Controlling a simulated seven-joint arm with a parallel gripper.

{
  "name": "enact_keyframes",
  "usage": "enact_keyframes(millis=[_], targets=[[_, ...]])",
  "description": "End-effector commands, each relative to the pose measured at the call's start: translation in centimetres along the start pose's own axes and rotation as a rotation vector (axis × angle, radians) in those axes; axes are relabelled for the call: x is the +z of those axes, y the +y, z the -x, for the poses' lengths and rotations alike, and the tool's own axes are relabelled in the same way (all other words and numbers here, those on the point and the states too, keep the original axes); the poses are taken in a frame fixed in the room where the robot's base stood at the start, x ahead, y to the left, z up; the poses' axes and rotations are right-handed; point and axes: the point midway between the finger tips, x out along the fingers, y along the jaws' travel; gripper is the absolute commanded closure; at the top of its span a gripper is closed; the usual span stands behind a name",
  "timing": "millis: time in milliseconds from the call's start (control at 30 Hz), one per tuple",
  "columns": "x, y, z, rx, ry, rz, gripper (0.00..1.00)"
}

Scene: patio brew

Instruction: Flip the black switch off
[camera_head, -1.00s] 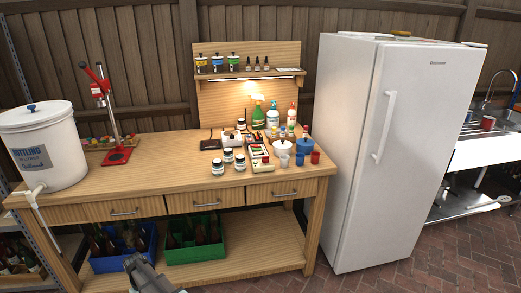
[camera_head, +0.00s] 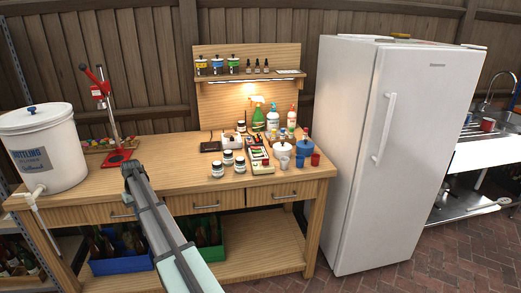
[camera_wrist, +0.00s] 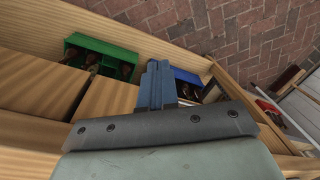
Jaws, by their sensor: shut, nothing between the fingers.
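The black switch cannot be made out for sure at this size. A flat black device (camera_head: 211,146) lies on the workbench (camera_head: 165,160), left of the bottles and jars, and a thin cord seems to rise behind it. The light strip (camera_head: 250,79) under the wall shelf glows and lights the board below it. My gripper (camera_head: 130,168) is over the front left of the bench, left of the black device and apart from it. In the wrist view my gripper (camera_wrist: 157,85) has its fingers together and empty, pointing down past the bench front.
A white bucket (camera_head: 45,150) with a tap and a red bottle capper (camera_head: 112,125) stand at the left. A white fridge (camera_head: 345,160) stands beside the bench. The front middle is clear.

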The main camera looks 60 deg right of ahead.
Motion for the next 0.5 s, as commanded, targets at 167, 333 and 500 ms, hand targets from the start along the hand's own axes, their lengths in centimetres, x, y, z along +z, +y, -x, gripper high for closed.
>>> enact_keyframes(millis=[167,333,500], targets=[[-2.7,3.6,6.3,0.008,0.04,-0.027,1.0],[-3.9,9.8,12.1,0.031,0.065,-0.089,1.0],[-3.3,17.3,16.1,0.062,0.068,-0.17,1.0]])
